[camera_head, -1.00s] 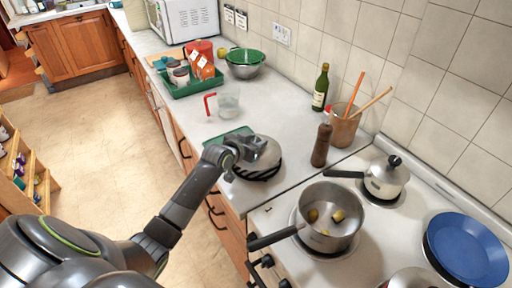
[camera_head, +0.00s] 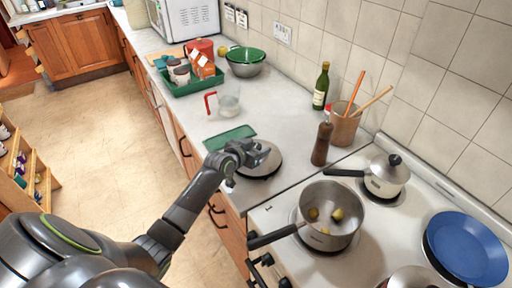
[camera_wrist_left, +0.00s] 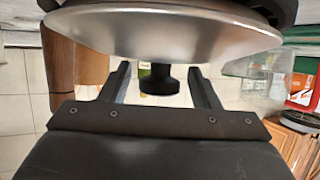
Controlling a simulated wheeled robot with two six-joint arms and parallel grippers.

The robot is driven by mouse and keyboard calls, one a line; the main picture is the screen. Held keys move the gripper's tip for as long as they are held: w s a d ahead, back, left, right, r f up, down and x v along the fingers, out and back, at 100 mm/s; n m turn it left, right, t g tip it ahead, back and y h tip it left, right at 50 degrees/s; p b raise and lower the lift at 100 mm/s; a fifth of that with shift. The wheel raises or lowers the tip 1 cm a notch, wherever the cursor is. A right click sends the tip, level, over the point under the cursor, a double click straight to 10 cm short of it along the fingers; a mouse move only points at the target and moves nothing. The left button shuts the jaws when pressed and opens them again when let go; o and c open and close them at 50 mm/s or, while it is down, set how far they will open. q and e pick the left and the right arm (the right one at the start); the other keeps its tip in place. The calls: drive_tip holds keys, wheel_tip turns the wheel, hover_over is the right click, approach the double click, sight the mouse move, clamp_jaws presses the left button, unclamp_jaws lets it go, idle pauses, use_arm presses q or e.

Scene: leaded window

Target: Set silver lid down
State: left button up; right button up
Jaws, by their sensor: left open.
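The silver lid (camera_head: 266,163) lies low at the counter's front edge, just left of the stove, in the head view. My left gripper (camera_head: 256,153) is over it and hides part of its top. In the left wrist view the shiny lid (camera_wrist_left: 165,35) fills the upper part, and its black knob (camera_wrist_left: 159,80) sits between my open left fingers (camera_wrist_left: 157,76), with a gap on both sides. Whether the lid's whole underside touches the counter is hard to see. My right gripper is not in view.
A green mat (camera_head: 229,138) lies behind the lid. A pepper mill (camera_head: 321,144) stands to its right, near a utensil crock (camera_head: 343,125) and a bottle (camera_head: 321,87). An open pot (camera_head: 328,215) is on the stove. A measuring jug (camera_head: 228,100) stands farther back.

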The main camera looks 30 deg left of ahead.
use_arm(q)
drive_tip(key=shift+r, duration=0.2)
drive_tip(key=v, duration=1.2)
drive_tip(key=shift+b, duration=0.45)
